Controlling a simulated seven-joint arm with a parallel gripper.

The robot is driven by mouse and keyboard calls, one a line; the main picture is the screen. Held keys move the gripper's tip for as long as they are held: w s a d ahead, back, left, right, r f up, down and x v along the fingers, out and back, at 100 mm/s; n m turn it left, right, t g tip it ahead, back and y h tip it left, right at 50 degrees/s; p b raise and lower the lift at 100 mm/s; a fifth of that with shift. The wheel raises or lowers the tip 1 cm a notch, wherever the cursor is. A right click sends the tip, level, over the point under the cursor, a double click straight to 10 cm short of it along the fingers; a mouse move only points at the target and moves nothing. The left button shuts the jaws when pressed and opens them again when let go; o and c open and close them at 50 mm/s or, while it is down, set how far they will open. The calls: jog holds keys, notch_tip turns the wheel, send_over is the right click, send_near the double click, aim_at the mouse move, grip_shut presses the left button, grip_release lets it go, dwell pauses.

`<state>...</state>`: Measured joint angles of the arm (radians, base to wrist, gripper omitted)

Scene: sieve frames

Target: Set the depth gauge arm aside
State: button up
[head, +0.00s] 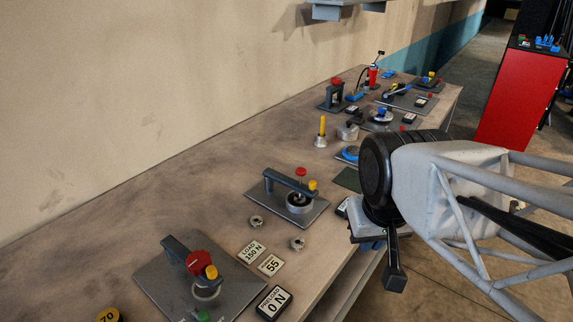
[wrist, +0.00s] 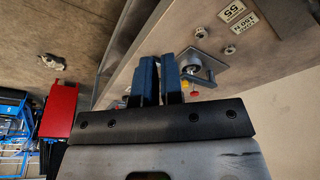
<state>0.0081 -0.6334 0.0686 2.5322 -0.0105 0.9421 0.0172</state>
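Two fixtures on the bench carry a dark arm over a round part, and I cannot tell for sure which is the depth gauge arm. The middle one has a dark arm (head: 290,182) with a red-knobbed plunger and a yellow knob, reaching over a ring on a grey plate (head: 310,213). The front fixture has a dark arm (head: 178,247) with a large red knob. My gripper (head: 395,278) hangs beyond the bench's right edge, apart from both. Its blue fingers (wrist: 160,80) have a narrow empty gap.
Label plates (head: 270,265) and a "PRELOAD 0 N" block (head: 273,302) lie between the fixtures, near small nuts (head: 257,221). More fixtures crowd the far bench end. A red cabinet (head: 520,100) stands beyond. The wall (head: 120,90) bounds the left side.

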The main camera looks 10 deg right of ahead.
jog(key=o, duration=0.5)
jog(key=shift+w+r, duration=0.1)
jog(key=shift+w, duration=0.1)
jog(key=shift+c, duration=0.2)
jog(key=shift+o, duration=1.2)
jog(key=shift+w, duration=0.3)
jog(key=n+g, duration=0.3)
jog(key=n, duration=0.3)
send_over(313, 182)
jog(key=f, duration=0.4)
jog(key=shift+s, duration=0.3)
jog(key=shift+w+f, duration=0.25)
jog(key=shift+w, duration=0.15)
jog(key=shift+f, duration=0.15)
jog(key=shift+f, duration=3.7)
